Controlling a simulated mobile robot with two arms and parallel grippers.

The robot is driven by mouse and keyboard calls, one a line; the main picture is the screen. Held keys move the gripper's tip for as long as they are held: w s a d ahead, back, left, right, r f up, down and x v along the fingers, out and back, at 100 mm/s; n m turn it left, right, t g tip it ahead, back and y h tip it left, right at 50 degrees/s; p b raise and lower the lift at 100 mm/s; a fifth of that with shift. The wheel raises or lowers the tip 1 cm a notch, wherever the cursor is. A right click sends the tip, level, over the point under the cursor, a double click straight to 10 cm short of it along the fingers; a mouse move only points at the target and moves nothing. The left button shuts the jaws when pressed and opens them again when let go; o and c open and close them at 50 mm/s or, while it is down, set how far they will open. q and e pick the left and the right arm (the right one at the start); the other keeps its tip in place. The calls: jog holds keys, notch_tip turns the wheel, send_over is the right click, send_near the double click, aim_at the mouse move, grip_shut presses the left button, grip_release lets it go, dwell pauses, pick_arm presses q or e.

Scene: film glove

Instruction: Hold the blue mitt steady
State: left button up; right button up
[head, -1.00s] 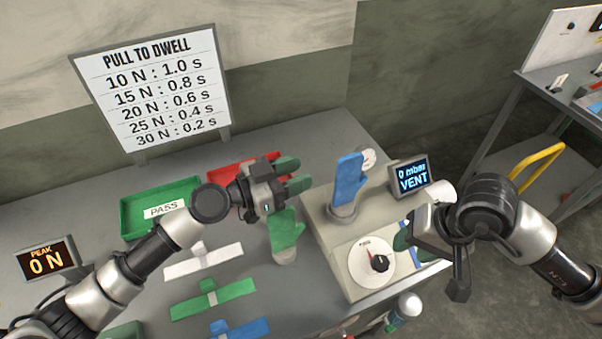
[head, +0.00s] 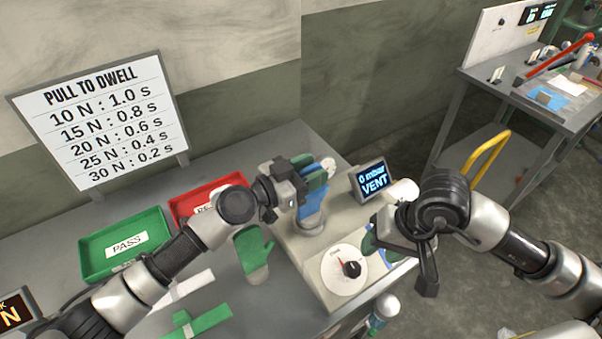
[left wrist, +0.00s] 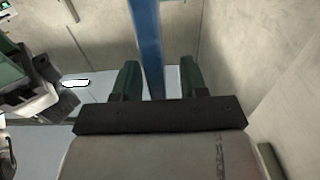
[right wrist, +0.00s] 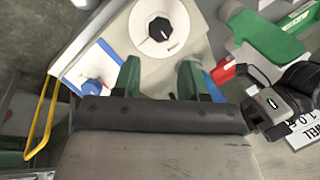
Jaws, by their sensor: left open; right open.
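The blue mitt (head: 311,207) stands upright on the grey test box, mostly hidden behind my left gripper in the head view. My left gripper (head: 314,178) is open at the mitt. In the left wrist view the mitt (left wrist: 146,45) shows edge-on as a blue band between the two green fingertips, nearer the left finger; contact cannot be told. My right gripper (right wrist: 158,78) is open and empty, near the front right of the box, below the display.
The test box carries a dial (head: 344,269) and a display (head: 371,180) reading 0 mbar VENT. The green PASS tray (head: 97,270) and red tray (head: 190,200) lie further left.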

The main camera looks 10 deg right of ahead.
pick_arm(q)
grip_shut()
pick_arm(e)
jog(key=o, duration=0.3)
jog(key=shift+o, duration=0.6)
jog(key=shift+s+a+f+y, duration=0.2)
jog(key=shift+s+f+y, duration=0.05)
jog(key=shift+y, duration=0.05)
jog(key=m+t+y, duration=0.6)
jog(key=m+t, duration=0.1)
jog(key=m, duration=1.2)
send_near(355, 269)
jog(key=shift+x, duration=6.1)
